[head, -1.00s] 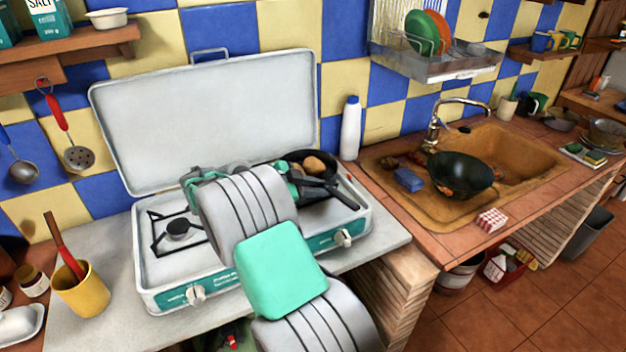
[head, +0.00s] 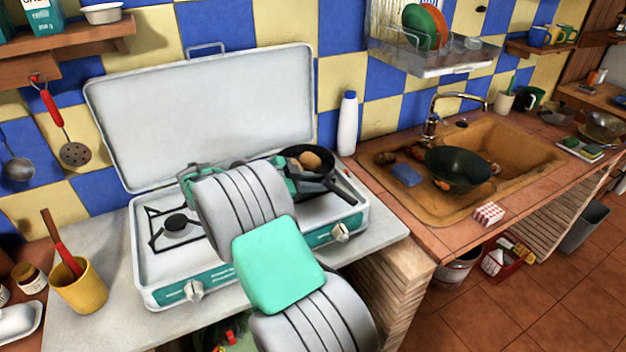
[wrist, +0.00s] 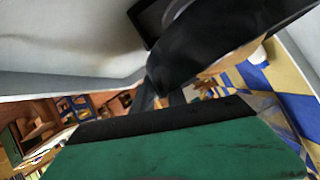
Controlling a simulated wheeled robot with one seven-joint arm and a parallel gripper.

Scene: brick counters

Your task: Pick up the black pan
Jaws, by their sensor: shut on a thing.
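The black pan (head: 326,160) is above the right side of the stove, with brown round food in it. My gripper (head: 292,181) is at the pan's near left side, mostly hidden behind my own arm. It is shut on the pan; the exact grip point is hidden. In the wrist view, the dark pan (wrist: 205,50) fills the upper middle, very close to the camera, with some brown food showing at its edge. A green finger with a black pad lies across the bottom of that view.
The white camping stove (head: 160,290) has its lid (head: 205,115) raised behind. A white bottle (head: 347,125) stands just right of the stove. A yellow cup (head: 80,290) with utensils is at left. The sink (head: 510,150) at right holds a dark wok (head: 457,170).

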